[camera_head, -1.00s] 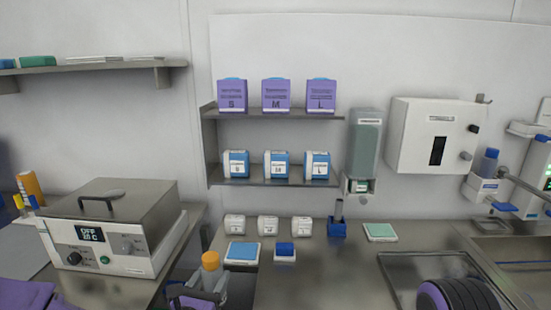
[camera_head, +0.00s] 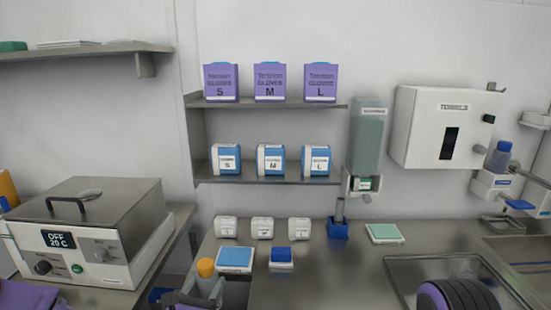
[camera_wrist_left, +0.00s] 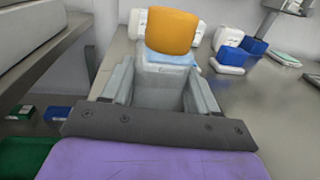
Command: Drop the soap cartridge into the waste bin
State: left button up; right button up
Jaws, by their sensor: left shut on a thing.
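I cannot identify the waste bin for certain. A green container (camera_wrist_left: 25,158) and blue and green labelled items (camera_wrist_left: 57,113) show low at the left in the wrist view. My right gripper is not in view.
A water bath with lid (camera_head: 90,232) stands on the left counter. Small white boxes (camera_head: 262,228), a blue-topped pack (camera_head: 236,259) and a blue holder (camera_head: 338,229) stand on the middle counter. Shelves with glove boxes (camera_head: 270,83) and a soap dispenser (camera_head: 366,140) are on the wall.

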pick_arm(q)
jog(key=shift+s+d+r, duration=0.1)
jog(key=shift+r, duration=0.1)
jog(key=o, duration=1.2)
jog(key=shift+o, duration=1)
jog(key=shift+f, duration=0.1)
jog(key=shift+s+f, duration=0.1)
jog(key=shift+s, duration=0.35)
jog(key=s+b, duration=0.1)
jog(key=s, duration=0.2)
jog(key=s+a+b, duration=0.1)
jog(key=s, duration=0.1)
jog(key=s+a, duration=0.1)
jog(key=s, duration=0.2)
jog(key=shift+s+b, duration=0.3)
jog(key=shift+b, duration=0.1)
jog(key=shift+s, duration=0.45)
